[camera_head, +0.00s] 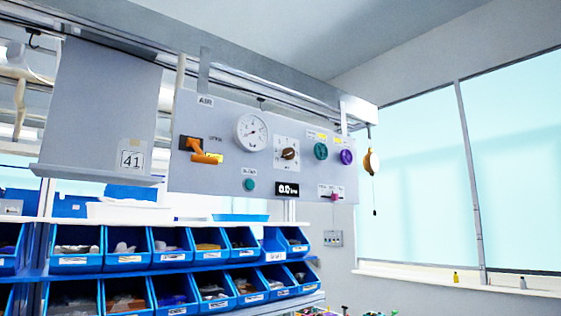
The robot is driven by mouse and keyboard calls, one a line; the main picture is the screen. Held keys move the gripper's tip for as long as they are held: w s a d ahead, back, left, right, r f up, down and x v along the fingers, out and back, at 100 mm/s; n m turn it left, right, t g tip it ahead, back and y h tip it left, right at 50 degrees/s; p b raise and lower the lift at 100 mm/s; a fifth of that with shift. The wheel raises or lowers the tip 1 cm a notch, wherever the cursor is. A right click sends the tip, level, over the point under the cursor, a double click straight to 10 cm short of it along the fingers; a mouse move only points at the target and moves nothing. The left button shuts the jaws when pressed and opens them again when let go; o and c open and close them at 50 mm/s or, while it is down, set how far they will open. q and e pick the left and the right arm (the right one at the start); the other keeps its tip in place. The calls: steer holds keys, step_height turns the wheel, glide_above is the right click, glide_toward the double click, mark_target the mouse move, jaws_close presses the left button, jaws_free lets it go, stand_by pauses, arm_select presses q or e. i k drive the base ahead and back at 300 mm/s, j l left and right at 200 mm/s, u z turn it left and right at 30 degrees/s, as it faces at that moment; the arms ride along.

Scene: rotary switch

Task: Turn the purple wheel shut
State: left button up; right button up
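The purple wheel (346,157) is a small round knob at the right end of a grey control panel (225,180) that hangs overhead. A green wheel (321,151) sits just to its left. The purple wheel's exact turn position is too small to tell. Neither of my grippers shows in the head view, and nothing touches the wheel.
The panel also bears an orange lever (207,157), a white gauge (252,132), a brown rotary knob (290,153) and a display (287,189). Blue bins (125,260) fill shelves below. An orange pull-cord object (371,161) hangs right of the panel.

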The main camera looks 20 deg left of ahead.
mark_target(346, 155)
steer(key=i+l+u, duration=0.15)
steer(key=u, duration=0.55)
steer(key=i+l+u, duration=0.1)
steer(key=l, duration=0.3)
steer(key=i+l+u, duration=0.15)
steer(key=l, duration=0.25)
steer(key=i+l+u, duration=0.1)
steer(key=l, duration=0.3)
steer(key=i+l+u, duration=0.15)
steer(key=l, duration=0.25)
steer(key=i+l+u, duration=0.1)
steer(key=l, duration=0.35)
